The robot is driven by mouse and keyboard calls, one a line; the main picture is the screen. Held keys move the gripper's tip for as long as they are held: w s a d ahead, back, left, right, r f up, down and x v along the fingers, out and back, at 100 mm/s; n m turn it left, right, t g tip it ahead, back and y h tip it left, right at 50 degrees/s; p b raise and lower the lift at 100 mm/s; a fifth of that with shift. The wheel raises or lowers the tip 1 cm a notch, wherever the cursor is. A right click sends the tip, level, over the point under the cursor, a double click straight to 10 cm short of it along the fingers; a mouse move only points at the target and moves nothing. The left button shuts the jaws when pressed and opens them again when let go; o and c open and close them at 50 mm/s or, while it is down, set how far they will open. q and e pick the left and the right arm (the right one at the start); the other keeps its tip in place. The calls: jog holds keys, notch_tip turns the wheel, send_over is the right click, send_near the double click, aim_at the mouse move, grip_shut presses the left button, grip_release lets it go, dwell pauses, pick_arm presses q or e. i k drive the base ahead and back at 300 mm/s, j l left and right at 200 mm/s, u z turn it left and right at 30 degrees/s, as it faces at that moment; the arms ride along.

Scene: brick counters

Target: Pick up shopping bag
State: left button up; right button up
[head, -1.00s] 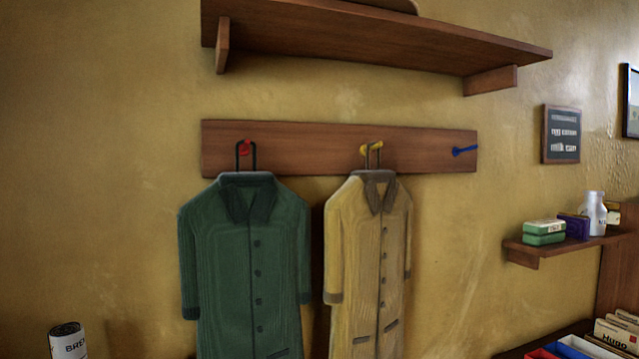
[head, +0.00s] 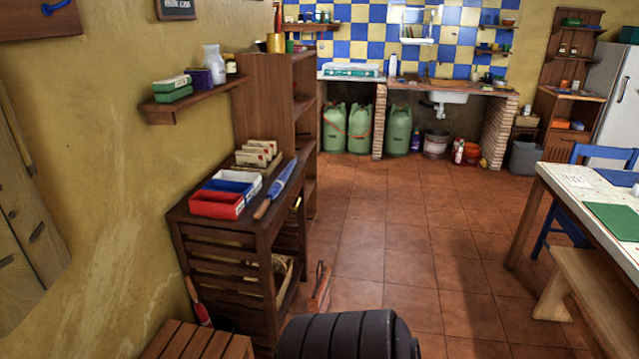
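I cannot pick out a shopping bag for certain in the head view. A light, woven-looking item (head: 283,275) sits low inside the slatted wooden cabinet, partly hidden by its frame; I cannot tell what it is. A reddish item (head: 319,290) stands on the floor beside the cabinet, too small to identify. Neither of my grippers is in view.
The slatted cabinet (head: 215,262) stands against the left wall with red, white and blue trays on top. A table (head: 590,205) and wooden bench (head: 590,290) stand at the right. The tiled floor (head: 400,235) between is mostly clear. A dark ribbed shape fills the bottom edge.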

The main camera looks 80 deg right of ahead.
aim_at(318, 301)
jog(key=k+j+z, duration=0.15)
jog(key=z, duration=2.4)
jog(key=i+l+u, duration=0.1)
jog(key=i, duration=0.2)
